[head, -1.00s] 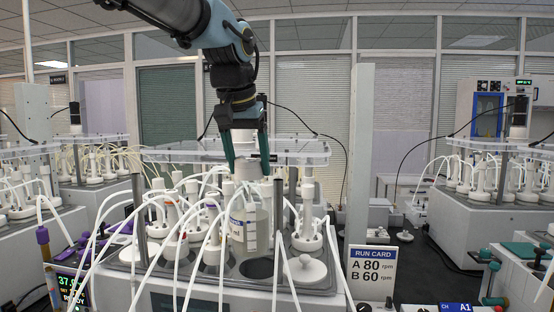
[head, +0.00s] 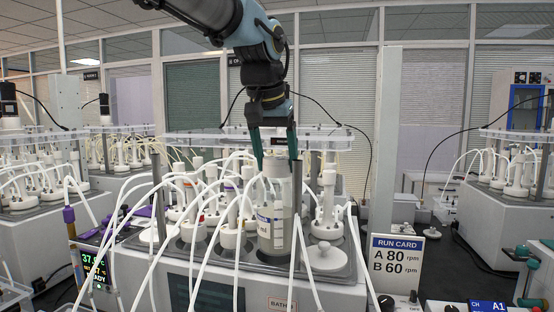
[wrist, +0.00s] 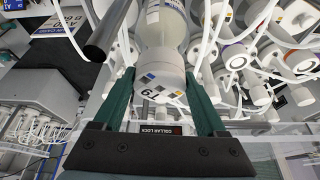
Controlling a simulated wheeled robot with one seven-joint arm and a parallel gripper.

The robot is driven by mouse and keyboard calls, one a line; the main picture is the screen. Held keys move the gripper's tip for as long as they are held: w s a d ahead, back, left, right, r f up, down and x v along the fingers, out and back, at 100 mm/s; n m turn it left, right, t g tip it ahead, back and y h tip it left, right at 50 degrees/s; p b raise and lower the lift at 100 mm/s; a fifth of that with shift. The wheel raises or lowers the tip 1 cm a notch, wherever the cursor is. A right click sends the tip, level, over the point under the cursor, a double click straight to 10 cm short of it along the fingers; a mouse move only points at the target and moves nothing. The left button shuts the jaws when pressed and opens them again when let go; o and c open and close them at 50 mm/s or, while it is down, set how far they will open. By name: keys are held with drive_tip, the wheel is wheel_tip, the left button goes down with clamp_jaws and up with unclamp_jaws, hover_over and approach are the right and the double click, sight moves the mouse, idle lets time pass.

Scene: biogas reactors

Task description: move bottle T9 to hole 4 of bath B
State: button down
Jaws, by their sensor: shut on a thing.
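Bottle T9 (head: 270,222) is a clear upright bottle with a white label and white cap. My gripper (head: 275,163) is shut on its cap from above. In the wrist view, the cap (wrist: 160,82), marked T9, sits between the green fingers. The bottle is over the front part of a grey bath (head: 345,272) with a "BATH" plate (head: 283,304); a tube hides the plate's letter. The bottle's base is partly behind white tubes, so I cannot tell whether it is in a hole or above it. Hole numbers are not readable.
A white lid (head: 323,258) with a knob lies right of the bottle. Capped bottles with white tubes crowd behind and left of it. A grey post stands close on its right. A run card (head: 397,262) reads A 80, B 60 rpm.

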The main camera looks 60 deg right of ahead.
sight(271, 201)
drive_tip(key=shift+f+b, duration=5.1)
drive_tip(key=shift+f, duration=2.75)
drive_tip(key=shift+c, duration=0.2)
unclamp_jaws()
drive_tip(key=shift+o, duration=0.2)
drive_tip(key=shift+f, duration=0.1)
drive_tip(key=shift+s+f, duration=0.1)
drive_tip(key=b+v, duration=0.1)
drive_tip(key=v, duration=1)
drive_tip(key=shift+a+b, duration=0.1)
drive_tip(key=shift+b, duration=0.2)
